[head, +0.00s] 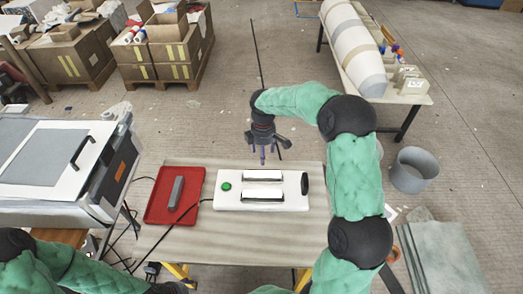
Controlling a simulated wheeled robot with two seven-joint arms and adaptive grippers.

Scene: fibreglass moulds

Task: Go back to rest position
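My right arm comes up from the bottom right and bends over the far side of the table. Its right gripper (263,158) points down just beyond the white device, with its fingers apart and nothing seen between them. The work table (230,238) carries a white device (229,203) with two slots and a green button. Left of it, a red tray (158,206) holds a grey bar (176,193).
A grey machine with a white lid (52,160) stands at the left. A side table (415,98) with a large rolled mould (352,45) is at the back right. A grey bucket (414,170) stands on the floor at the right. Cardboard boxes (168,50) stand at the back left.

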